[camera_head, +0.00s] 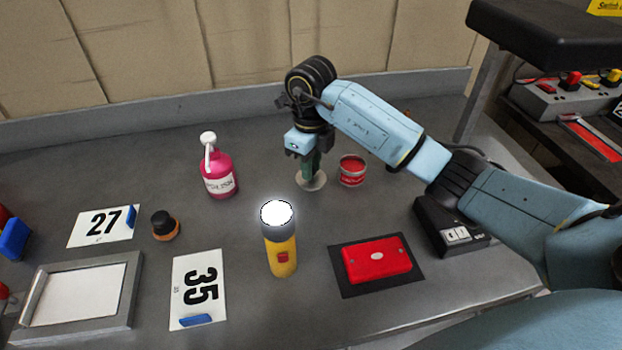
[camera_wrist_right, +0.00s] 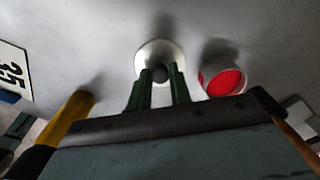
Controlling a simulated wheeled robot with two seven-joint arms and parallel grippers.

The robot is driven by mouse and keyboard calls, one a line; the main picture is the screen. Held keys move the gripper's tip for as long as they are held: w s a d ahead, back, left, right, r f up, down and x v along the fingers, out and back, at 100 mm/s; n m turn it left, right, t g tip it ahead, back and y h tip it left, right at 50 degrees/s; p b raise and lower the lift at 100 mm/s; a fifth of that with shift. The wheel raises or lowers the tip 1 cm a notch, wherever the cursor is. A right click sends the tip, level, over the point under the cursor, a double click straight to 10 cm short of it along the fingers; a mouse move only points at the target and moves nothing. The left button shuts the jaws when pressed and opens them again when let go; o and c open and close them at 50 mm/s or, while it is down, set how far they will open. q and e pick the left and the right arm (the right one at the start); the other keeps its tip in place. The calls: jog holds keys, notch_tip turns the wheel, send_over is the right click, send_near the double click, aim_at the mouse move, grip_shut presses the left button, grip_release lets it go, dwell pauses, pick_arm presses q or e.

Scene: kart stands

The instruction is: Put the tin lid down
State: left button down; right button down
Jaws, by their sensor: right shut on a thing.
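The tin lid (camera_head: 312,183) is a pale round disc at the back middle of the grey bench, just left of the red tin. My right gripper (camera_head: 308,172) points down over it, shut on its dark knob. In the right wrist view the lid (camera_wrist_right: 160,50) shows between the green fingertips (camera_wrist_right: 160,76), with the knob between them. The lid is at or very near the bench top; I cannot tell if it touches. The open tin (camera_head: 352,172) shows red contents and also appears in the right wrist view (camera_wrist_right: 222,80). My left gripper is not in view.
A pink bottle (camera_head: 219,172) stands left of the lid. A yellow torch (camera_head: 280,250) stands in front, with a red box (camera_head: 378,260) on a black mat to its right. Bare bench surrounds the lid's left and front.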

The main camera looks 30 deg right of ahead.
jog(key=shift+f, duration=1.9)
jog(key=shift+f, duration=0.15)
jog(key=c, duration=1.3)
grip_release()
jog(key=shift+r, duration=0.3)
notch_tip(320, 180, up, 12)
jog(key=shift+f+p, duration=0.15)
jog(key=shift+p, duration=0.25)
